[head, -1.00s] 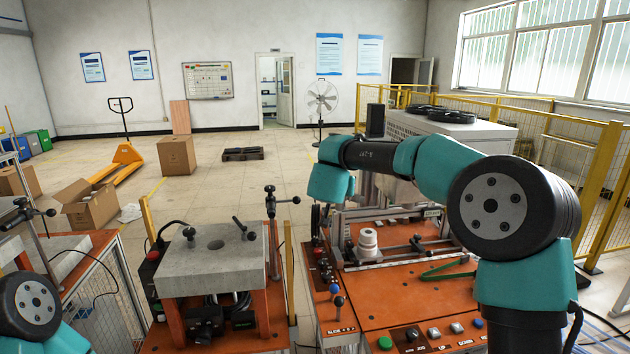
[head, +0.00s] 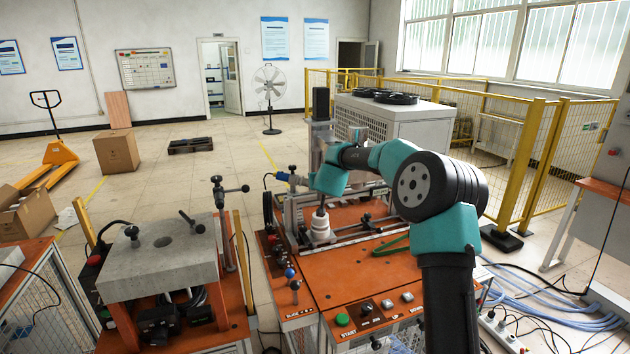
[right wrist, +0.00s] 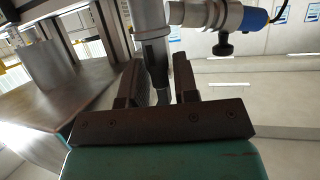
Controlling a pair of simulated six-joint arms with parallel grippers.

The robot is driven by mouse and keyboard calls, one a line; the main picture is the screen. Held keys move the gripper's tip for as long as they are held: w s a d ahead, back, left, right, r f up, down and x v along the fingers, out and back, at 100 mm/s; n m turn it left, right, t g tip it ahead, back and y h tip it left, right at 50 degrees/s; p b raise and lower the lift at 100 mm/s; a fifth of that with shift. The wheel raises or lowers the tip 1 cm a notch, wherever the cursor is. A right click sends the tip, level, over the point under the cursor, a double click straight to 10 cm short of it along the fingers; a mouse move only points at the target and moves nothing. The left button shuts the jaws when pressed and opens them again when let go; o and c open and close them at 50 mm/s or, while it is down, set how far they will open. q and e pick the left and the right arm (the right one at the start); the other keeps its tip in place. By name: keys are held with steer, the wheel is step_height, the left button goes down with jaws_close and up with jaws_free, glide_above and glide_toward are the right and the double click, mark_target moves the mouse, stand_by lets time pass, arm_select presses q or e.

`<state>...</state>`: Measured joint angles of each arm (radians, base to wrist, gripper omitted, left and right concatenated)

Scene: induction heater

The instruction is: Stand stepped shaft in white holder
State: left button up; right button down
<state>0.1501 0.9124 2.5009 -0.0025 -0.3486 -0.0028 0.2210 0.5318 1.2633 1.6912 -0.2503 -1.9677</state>
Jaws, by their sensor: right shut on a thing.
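The white holder (head: 320,231) stands on the orange machine top in the head view. My right gripper (right wrist: 157,60) is shut on the stepped shaft (right wrist: 152,32), with one dark finger on each side of it in the right wrist view. The shaft is grey, with a thicker part and a darker, narrower part between the fingers. In the head view, a dark piece of the shaft (head: 321,207) shows below my teal wrist, directly over the holder. I cannot tell whether it is inside the holder or just above it. My left gripper is out of view.
A metal rail frame (head: 345,237) with clamps lies beside the holder. A green tool (head: 392,245) lies to the right. Knobs and buttons (head: 341,320) line the machine's front. A press with a grey block (head: 160,262) stands left, across a gap.

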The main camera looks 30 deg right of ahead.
mark_target(321, 194)
steer(key=shift+f, duration=0.15)
steer(key=shift+f, duration=2.4)
steer(key=shift+f, duration=1.7)
stand_by(0.3)
steer(key=c, duration=0.8)
jaws_free()
steer(key=shift+s, duration=0.1)
steer(key=v, duration=1.7)
steer(key=shift+s+a+r, duration=0.1)
steer(key=shift+a, duration=0.05)
